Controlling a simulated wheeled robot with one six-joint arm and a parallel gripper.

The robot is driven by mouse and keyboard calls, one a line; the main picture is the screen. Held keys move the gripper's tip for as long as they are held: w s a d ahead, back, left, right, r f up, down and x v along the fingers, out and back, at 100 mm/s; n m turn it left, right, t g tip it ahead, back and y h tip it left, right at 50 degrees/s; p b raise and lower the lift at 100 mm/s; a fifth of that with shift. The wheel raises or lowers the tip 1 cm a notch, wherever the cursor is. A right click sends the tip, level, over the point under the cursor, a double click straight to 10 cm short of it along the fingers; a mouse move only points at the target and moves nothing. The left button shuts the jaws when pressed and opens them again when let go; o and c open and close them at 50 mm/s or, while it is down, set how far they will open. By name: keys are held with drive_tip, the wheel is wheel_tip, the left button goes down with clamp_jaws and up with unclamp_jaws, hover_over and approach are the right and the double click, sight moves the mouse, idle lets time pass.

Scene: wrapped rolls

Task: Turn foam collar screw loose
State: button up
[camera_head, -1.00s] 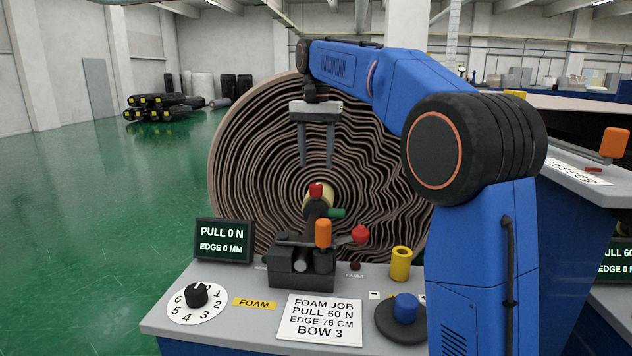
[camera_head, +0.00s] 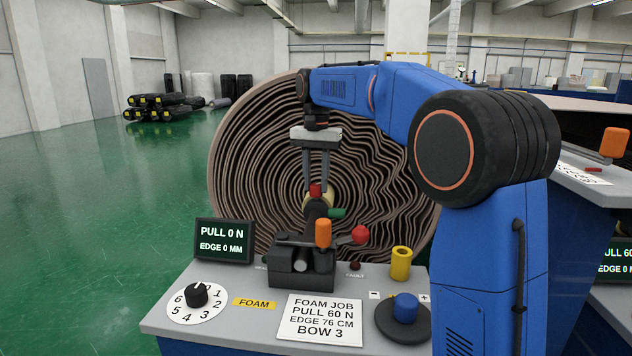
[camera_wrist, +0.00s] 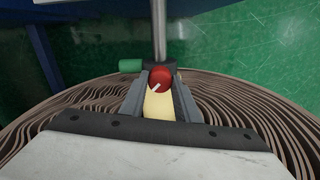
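The foam collar screw is a red knob (camera_head: 316,189) on the collar at the core of the big foam roll (camera_head: 260,140). In the wrist view the red screw (camera_wrist: 160,78) has a pale mark on its top, slanting to the lower left. My gripper (camera_head: 316,184) points straight down over it. One finger stands on each side of the screw, and both fingertips appear to touch it. In the wrist view my gripper (camera_wrist: 160,80) frames the screw, with the pale yellow core (camera_wrist: 158,106) below it. The lower fingertips are partly hidden.
A green knob (camera_head: 337,213) sits close right of the collar. The console (camera_head: 240,325) in front carries an orange-handled lever (camera_head: 323,233), a red ball knob (camera_head: 360,235), a yellow cylinder (camera_head: 401,263) and a numbered dial (camera_head: 197,296). The display (camera_head: 224,241) reads PULL 0 N, EDGE 0 MM.

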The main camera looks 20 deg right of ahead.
drive_tip(key=shift+n, duration=0.4)
drive_tip(key=shift+c, duration=0.4)
drive_tip(key=n, duration=0.2)
drive_tip(key=shift+n, duration=0.4)
drive_tip(key=n, duration=0.3)
drive_tip(key=shift+n, duration=0.3)
drive_tip(key=n, duration=1)
drive_tip(key=shift+n, duration=0.4)
drive_tip(key=n, duration=0.4)
drive_tip(key=shift+n, duration=0.4)
drive_tip(key=o, duration=1)
